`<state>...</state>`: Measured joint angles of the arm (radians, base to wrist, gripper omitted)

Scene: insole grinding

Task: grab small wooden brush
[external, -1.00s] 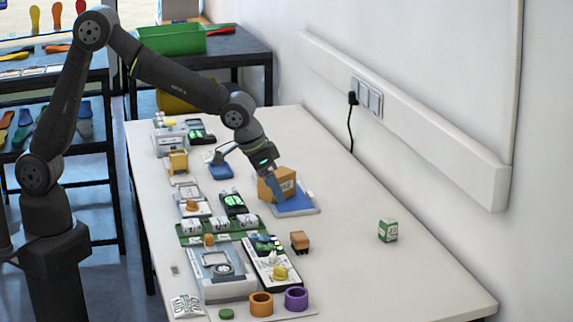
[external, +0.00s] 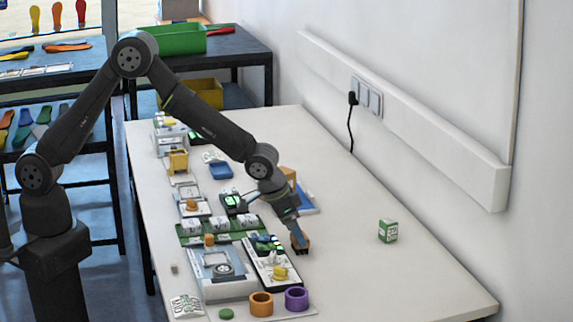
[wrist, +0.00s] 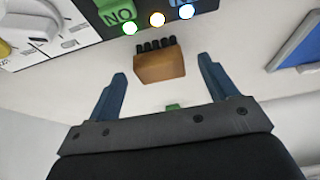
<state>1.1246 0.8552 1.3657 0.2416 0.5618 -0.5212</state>
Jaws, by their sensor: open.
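The small wooden brush (wrist: 160,66) is a brown block with dark bristles. In the wrist view it lies on the white table ahead of my gripper (wrist: 165,85), roughly centred between the two blue fingers. The fingers are spread apart and hold nothing. In the external view the brush (external: 304,249) is mostly hidden behind the fingers of my gripper (external: 298,238), which points down at it. I cannot tell whether the fingers touch it.
A board with green NO blocks (wrist: 118,14) and lit dots sits close beside the brush. A blue pad (external: 307,205) and brown box (external: 288,174) stand behind. An orange ring (external: 261,310) and purple ring (external: 296,307) are in front. The table's right side is mostly clear, except a green-white box (external: 388,231).

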